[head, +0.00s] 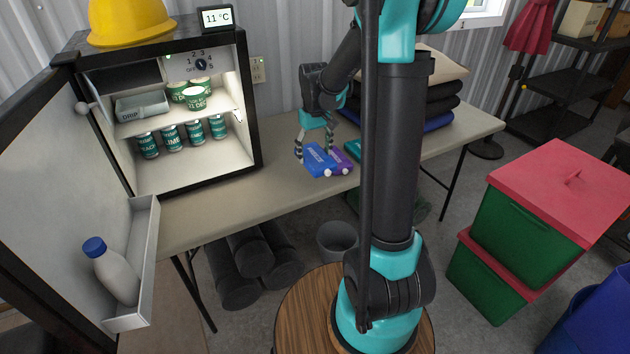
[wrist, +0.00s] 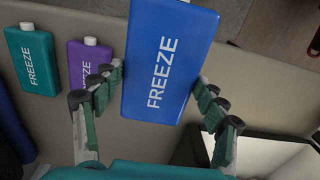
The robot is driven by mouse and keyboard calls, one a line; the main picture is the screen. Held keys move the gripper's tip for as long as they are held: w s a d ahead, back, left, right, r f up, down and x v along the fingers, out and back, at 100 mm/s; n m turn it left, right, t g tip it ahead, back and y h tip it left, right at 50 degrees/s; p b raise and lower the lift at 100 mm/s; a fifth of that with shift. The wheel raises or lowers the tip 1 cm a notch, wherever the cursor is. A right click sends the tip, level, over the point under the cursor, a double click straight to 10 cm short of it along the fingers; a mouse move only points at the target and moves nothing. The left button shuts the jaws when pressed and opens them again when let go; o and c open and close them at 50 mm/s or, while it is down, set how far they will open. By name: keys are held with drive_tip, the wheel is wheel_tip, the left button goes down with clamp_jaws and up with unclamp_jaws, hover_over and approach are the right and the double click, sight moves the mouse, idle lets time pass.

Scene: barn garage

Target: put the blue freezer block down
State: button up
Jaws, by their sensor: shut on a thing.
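The blue freezer block (head: 318,160) is between the fingers of my gripper (head: 315,148), over the table. In the wrist view the blue block (wrist: 168,62), lettered FREEZE, fills the middle, with a finger of my gripper (wrist: 160,88) against each long side. My gripper is shut on it. The block looks larger than the other blocks there, so it seems to be above the tabletop; the gap beneath is hidden. A purple freezer block (wrist: 90,66) and a teal freezer block (wrist: 31,62) lie on the table to its left in the wrist view.
A small fridge (head: 254,110) stands open on the table (head: 215,215), with cans and a drip tray (head: 142,106) on shelves and clear floor below. Its door (head: 50,190) holds a bottle (head: 110,270). Folded cloths (head: 440,98) are stacked at the right. Tabletop in front is bare.

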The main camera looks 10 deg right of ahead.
wheel_tip(320, 180, down, 11)
drive_tip(key=shift+f, duration=0.1)
idle(0.4)
drive_tip(key=o, duration=1.5)
drive_tip(key=shift+f, duration=0.1)
